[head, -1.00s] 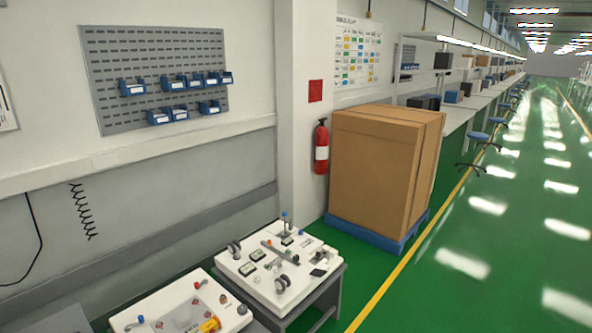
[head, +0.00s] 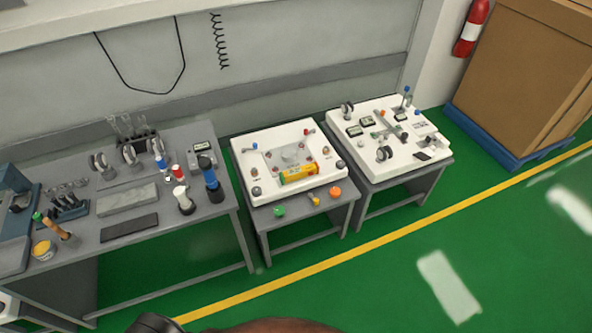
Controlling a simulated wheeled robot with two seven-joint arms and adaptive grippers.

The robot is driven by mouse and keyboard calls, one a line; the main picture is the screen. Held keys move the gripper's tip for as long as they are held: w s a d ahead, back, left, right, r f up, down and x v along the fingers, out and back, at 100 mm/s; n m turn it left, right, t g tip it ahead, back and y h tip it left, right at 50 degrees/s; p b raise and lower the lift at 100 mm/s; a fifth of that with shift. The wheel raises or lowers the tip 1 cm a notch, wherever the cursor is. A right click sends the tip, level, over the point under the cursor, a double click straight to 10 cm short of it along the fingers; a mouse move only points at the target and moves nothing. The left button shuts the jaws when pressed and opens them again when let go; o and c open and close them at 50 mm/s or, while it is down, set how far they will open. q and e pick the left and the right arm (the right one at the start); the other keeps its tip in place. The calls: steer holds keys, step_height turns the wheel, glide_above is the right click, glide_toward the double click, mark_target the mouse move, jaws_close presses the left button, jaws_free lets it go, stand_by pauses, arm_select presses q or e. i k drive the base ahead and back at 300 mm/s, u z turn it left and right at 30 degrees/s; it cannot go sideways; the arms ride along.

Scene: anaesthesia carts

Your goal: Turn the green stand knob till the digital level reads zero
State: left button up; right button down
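A green knob (head: 279,211) sits at the front left edge of the middle stand, a white-topped unit (head: 243,157) on a grey table. An orange knob (head: 334,192) sits at the front right, and a small yellow item (head: 314,200) lies between them. A yellow-orange block with a greenish face (head: 299,173), which looks like the digital level, lies in the recess of the white top. Its reading is too small to make out. Neither of my grippers can be made out in the head view.
A white-topped station (head: 413,158) with several fittings stands right of it. A grey workbench (head: 128,232) full of tools stands left. A boxed pallet (head: 525,80) and a fire extinguisher (head: 471,28) are at the upper right. Green floor (head: 350,290) in front is clear.

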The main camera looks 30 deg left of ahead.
mark_target(279, 212)
steer(key=u, duration=1.05)
steer(key=i, duration=0.4)
steer(key=z, duration=1.05)
